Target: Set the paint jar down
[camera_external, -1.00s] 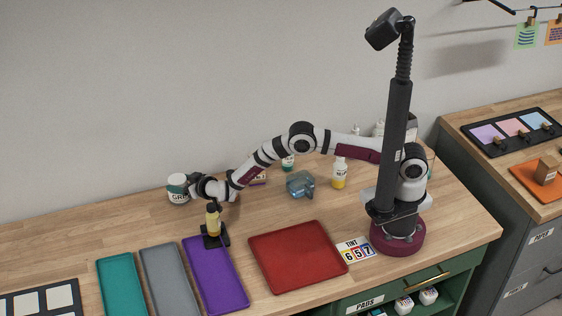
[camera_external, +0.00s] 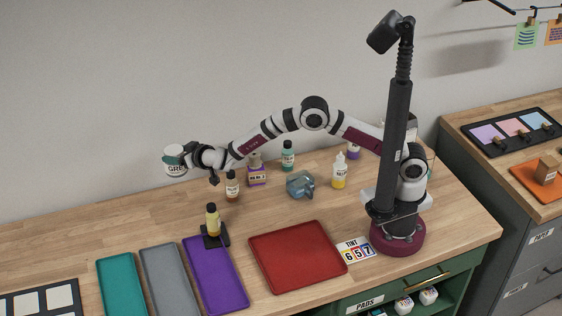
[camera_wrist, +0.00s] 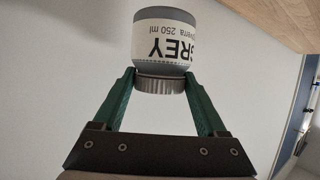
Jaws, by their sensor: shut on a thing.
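The paint jar (camera_external: 175,164) is a white-labelled jar with "GREY" on it and a grey body. My gripper (camera_external: 183,160) is shut on it and holds it in the air above the back left of the bench. In the wrist view the jar (camera_wrist: 164,42) appears upside down, with its ribbed cap end between the green fingers of my gripper (camera_wrist: 160,88). The label reads "GREY" and "250 ml". The wall fills most of the space behind the jar there.
Teal (camera_external: 122,285), grey (camera_external: 170,275), purple (camera_external: 215,272) and red (camera_external: 298,255) trays lie along the front. A yellow bottle (camera_external: 213,220) stands on a black stand. The bench's back left is clear.

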